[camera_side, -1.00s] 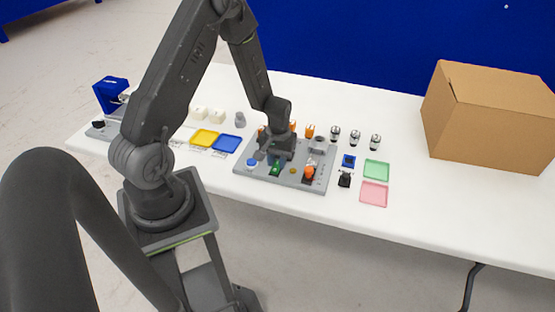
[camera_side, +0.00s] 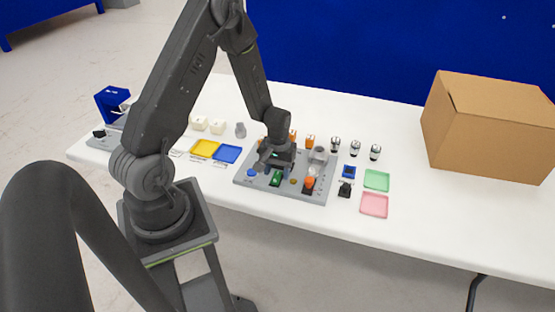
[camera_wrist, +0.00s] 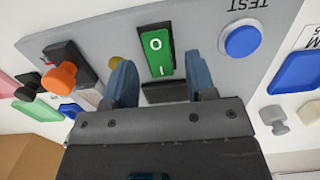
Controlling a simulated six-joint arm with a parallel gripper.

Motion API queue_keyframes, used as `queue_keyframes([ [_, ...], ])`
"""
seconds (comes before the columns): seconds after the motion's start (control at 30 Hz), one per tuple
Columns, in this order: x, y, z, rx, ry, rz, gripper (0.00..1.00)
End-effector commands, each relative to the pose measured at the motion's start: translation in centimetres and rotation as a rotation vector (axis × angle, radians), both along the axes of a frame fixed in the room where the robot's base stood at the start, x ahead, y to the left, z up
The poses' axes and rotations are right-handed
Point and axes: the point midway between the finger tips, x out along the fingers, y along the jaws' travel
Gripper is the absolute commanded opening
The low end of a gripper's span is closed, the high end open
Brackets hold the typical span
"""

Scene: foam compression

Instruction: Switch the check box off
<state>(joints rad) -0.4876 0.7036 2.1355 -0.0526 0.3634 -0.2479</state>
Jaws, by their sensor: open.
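The check box is a grey panel (camera_side: 326,177) on the white table, and it also fills the top of the wrist view (camera_wrist: 205,22). It carries a green rocker switch (camera_side: 276,179) marked O and I, seen close up in the wrist view (camera_wrist: 157,50). A blue TEST button (camera_wrist: 242,40) and an orange knob (camera_wrist: 60,77) sit on either side of the switch. My gripper (camera_side: 272,167) is over the panel, open and empty. In the wrist view its fingers (camera_wrist: 159,65) stand on either side of the switch's lower end. Whether they touch the panel is unclear.
Yellow (camera_side: 204,148) and blue (camera_side: 227,154) trays lie left of the panel. Green (camera_side: 376,180) and pink (camera_side: 374,205) trays lie right, near small blue and black parts. Several small cylinders stand behind. A cardboard box (camera_side: 490,135) stands at the back right.

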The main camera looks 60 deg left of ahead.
Motion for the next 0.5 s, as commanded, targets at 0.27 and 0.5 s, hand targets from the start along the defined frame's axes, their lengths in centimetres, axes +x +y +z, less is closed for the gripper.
queue_keyframes([
  [0.27, 0.3, 0.3, 4.8, 0.004, -0.007, 0.001, 0.51],
  [0.5, 0.5, 0.5, 10.0, 0.003, -0.006, 0.001, 0.51],
])
